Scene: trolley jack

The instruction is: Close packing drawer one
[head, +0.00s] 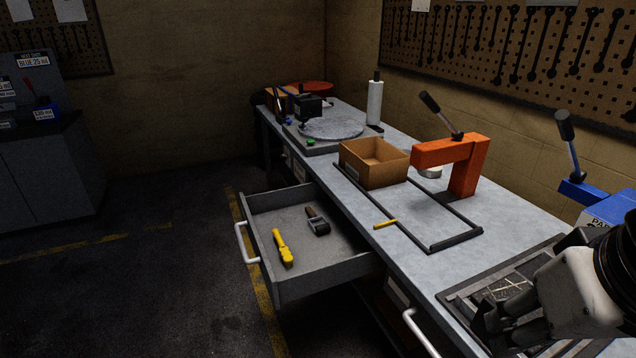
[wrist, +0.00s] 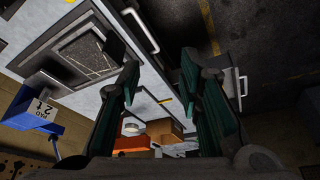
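A grey drawer (head: 322,279) stands pulled out from the workbench in the head view. Its white bar handle (head: 246,244) faces left. Inside lie a yellow-handled tool (head: 283,248) and a dark tool (head: 318,222). I cannot read a label on this drawer. In the wrist view, part of a drawer with a pale handle (wrist: 243,86) shows at the right, partly behind a finger. My gripper (head: 505,318) is at the lower right of the head view, over the near bench end and away from the open drawer. The wrist view shows its fingers (wrist: 160,68) apart and empty.
A second white handle (head: 420,333) is on the nearer bench front. A cardboard box (head: 374,163), an orange press (head: 452,160), a dark frame (head: 457,241) and a blue press (head: 606,207) occupy the bench (head: 400,261). The floor left of the drawer is clear.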

